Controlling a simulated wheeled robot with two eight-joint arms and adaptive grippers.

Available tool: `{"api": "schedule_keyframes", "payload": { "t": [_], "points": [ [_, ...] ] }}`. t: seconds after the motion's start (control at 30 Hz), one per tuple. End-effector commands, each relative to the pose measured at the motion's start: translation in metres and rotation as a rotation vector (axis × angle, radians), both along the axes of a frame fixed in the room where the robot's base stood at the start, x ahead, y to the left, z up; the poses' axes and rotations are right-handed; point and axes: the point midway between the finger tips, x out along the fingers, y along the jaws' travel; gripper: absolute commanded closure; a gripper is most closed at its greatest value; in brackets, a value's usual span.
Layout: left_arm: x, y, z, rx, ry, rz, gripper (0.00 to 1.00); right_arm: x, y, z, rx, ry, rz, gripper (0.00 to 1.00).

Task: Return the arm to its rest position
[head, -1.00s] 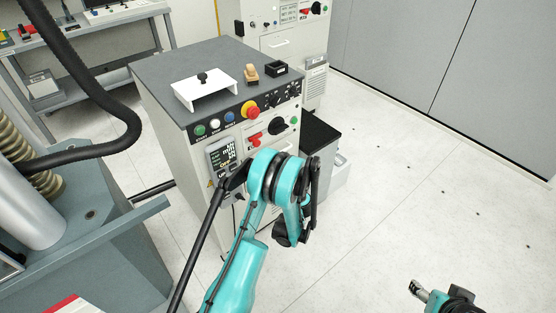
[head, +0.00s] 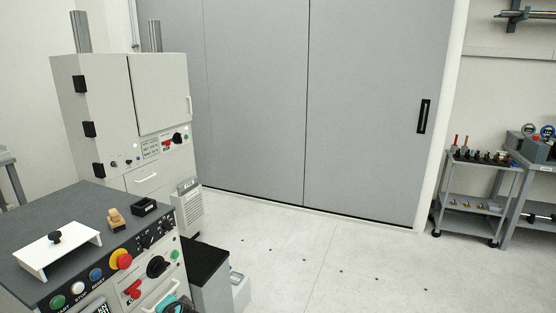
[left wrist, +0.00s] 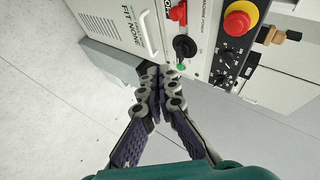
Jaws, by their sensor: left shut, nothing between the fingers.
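My left gripper (left wrist: 154,76) is shut and empty in the left wrist view. Its dark jointed fingers meet in front of the control cabinet (left wrist: 207,62), with the black rotary knob (left wrist: 185,47) and red switch (left wrist: 178,12) just beyond the tips in the picture. I cannot tell the gap to the panel. In the head view only a small teal piece of my arm shows at the bottom edge, beside the control cabinet (head: 60,222); the gripper itself is not seen there. My right gripper is in neither current view.
The cabinet top holds a white bracket (head: 62,252), a wooden piece (head: 116,217) and a black box (head: 145,207). A tall white cabinet (head: 160,95) stands behind. Open floor (head: 350,262) lies to the right, with a tool cart (head: 480,187) beyond.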

Motion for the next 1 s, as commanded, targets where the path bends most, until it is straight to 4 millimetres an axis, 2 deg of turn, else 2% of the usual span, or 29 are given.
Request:
{"api": "schedule_keyframes", "payload": {
  "t": [0.03,0.2,0.4,0.5,0.6,0.7,1.0],
  "points": [
    [-0.019,-0.009,0.008,-0.071,-0.007,0.017,1.00,0.000,0.000,0.000,0.000,0.000,0.000,0.39],
    [-0.080,-0.044,0.020,-0.322,-0.025,0.081,1.00,0.000,0.000,0.000,0.000,0.000,0.000,0.39],
    [-0.152,-0.088,0.020,-0.610,-0.025,0.162,1.00,0.000,0.000,0.000,0.000,0.000,0.000,0.39],
    [-0.182,-0.107,0.016,-0.728,-0.018,0.198,1.00,0.000,0.000,0.000,0.000,0.000,0.000,0.39],
    [-0.203,-0.122,0.012,-0.816,-0.012,0.224,1.00,0.000,0.000,0.000,0.000,0.000,0.000,0.39],
    [-0.215,-0.131,0.009,-0.868,-0.006,0.240,1.00,0.000,0.000,0.000,0.000,0.000,0.000,0.39],
    [-0.220,-0.135,0.008,-0.892,-0.004,0.248,1.00,0.000,0.000,0.000,0.000,0.000,0.000,0.39]
  ]
}}
